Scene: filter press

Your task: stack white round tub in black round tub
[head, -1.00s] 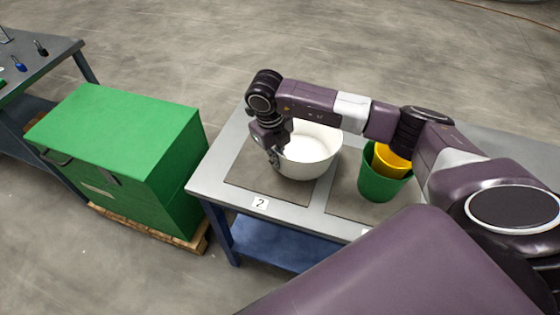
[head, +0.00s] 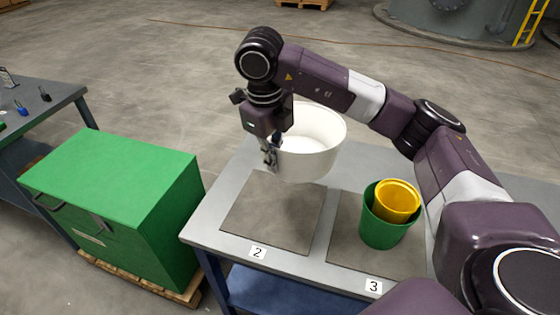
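The white round tub (head: 312,158) is in the air above the table, over the back of the mat marked 2. My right gripper (head: 270,160) is at the tub's left rim, with its fingers pointing down and shut on the tub's wall. The tub hangs roughly upright and looks empty. No black round tub shows in this view. My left gripper is not in view.
The grey table (head: 215,222) has a bare mat (head: 272,215) marked 2. On the mat marked 3 stands a green tub (head: 382,232) with a yellow tub (head: 398,202) in it. A green chest (head: 120,185) stands left of the table.

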